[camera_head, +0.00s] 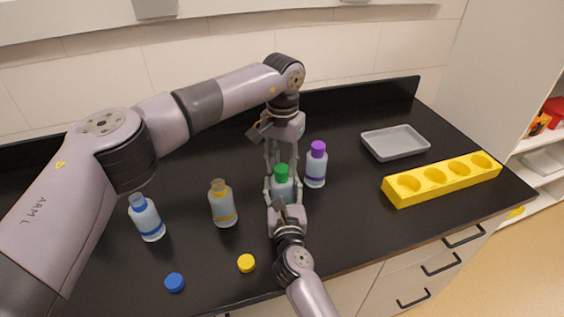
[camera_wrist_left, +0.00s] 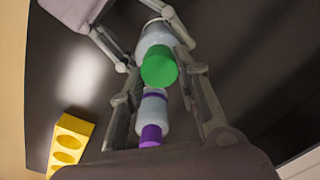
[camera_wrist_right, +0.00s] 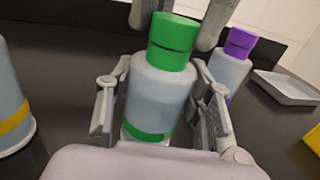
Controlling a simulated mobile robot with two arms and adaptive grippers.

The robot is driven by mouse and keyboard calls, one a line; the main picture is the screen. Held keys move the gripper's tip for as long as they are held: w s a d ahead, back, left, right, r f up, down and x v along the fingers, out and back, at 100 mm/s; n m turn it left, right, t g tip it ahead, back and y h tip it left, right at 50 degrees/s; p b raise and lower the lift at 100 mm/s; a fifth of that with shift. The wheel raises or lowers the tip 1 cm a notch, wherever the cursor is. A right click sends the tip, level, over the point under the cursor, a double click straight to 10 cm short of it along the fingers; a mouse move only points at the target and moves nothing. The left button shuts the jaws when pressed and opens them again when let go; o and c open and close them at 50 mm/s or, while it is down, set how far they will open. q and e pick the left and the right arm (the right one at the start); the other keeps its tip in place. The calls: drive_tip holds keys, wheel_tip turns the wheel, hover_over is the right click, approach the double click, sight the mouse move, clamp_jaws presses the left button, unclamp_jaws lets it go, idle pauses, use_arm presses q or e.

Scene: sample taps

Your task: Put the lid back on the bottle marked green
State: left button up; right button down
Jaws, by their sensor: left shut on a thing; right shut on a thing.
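The bottle marked green (camera_head: 281,190) stands upright on the black counter, with a green band low on its body in the right wrist view (camera_wrist_right: 158,95). My right gripper (camera_head: 283,186) is shut around its body from the front. The green lid (camera_wrist_right: 172,42) is at the bottle's mouth, in line with it; a dark line crosses the green there, and I cannot tell whether the lid is fully seated. My left gripper (camera_wrist_left: 160,82) reaches down from above and is shut on the green lid (camera_wrist_left: 158,65), one finger on each side.
A purple-lidded bottle (camera_head: 316,166) stands close on the right. Open yellow-marked (camera_head: 222,205) and blue-marked (camera_head: 147,219) bottles stand left. Yellow (camera_head: 246,263) and blue (camera_head: 175,283) lids lie in front. A grey tray (camera_head: 395,143) and yellow rack (camera_head: 441,180) are at right.

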use_arm(q)
drive_tip(key=o, duration=0.7)
drive_tip(key=shift+r, duration=2.3)
